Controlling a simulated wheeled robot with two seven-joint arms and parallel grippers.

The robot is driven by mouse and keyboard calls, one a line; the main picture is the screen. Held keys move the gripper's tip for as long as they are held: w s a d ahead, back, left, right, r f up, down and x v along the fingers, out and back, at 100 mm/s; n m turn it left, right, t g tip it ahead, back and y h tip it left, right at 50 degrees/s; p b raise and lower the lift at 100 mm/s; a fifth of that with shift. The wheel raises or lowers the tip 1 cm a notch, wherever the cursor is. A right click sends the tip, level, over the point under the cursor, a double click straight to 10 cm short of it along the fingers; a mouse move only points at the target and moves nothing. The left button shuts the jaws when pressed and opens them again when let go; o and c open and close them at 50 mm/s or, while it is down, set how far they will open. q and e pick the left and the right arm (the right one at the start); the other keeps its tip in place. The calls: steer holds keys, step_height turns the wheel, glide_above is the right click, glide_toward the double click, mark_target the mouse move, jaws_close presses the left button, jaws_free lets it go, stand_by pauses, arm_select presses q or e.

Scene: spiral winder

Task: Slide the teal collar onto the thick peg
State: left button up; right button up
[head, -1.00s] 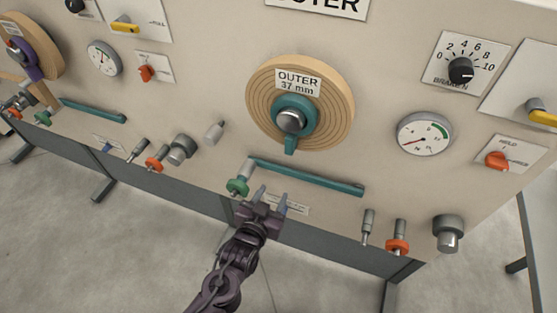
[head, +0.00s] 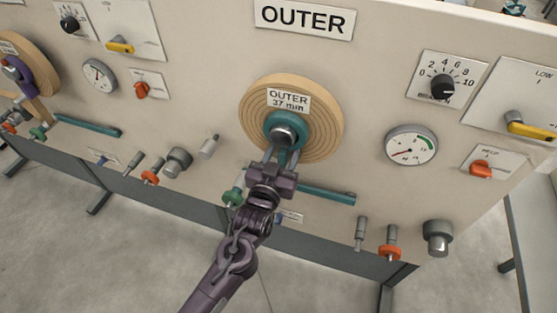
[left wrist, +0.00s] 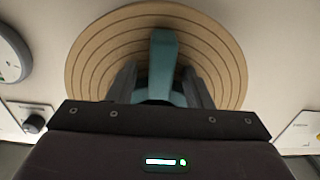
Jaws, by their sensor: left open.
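The teal collar (head: 270,131) sits around a shiny metal hub (head: 285,134) at the middle of a wooden disc labelled OUTER 37 mm. Its teal tab points down in the head view and shows in the left wrist view (left wrist: 163,62). My left gripper (head: 279,154) is open in front of the disc's lower half. Its two fingers lie on either side of the tab, and I cannot tell whether they touch it. A thick grey peg (head: 438,238) stands out low on the panel at the right. A similar thick peg (head: 178,161) is at left.
A teal bar (head: 328,195) runs below the disc. Thin pegs stand beside the thick ones, one with an orange ring (head: 389,251). A green knob (head: 232,198) is left of my wrist. A gauge (head: 411,145) and dial (head: 443,87) are at right.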

arm_select(q)
steer(key=shift+w, duration=0.1)
jaws_close()
stand_by(0.5)
stand_by(1.3)
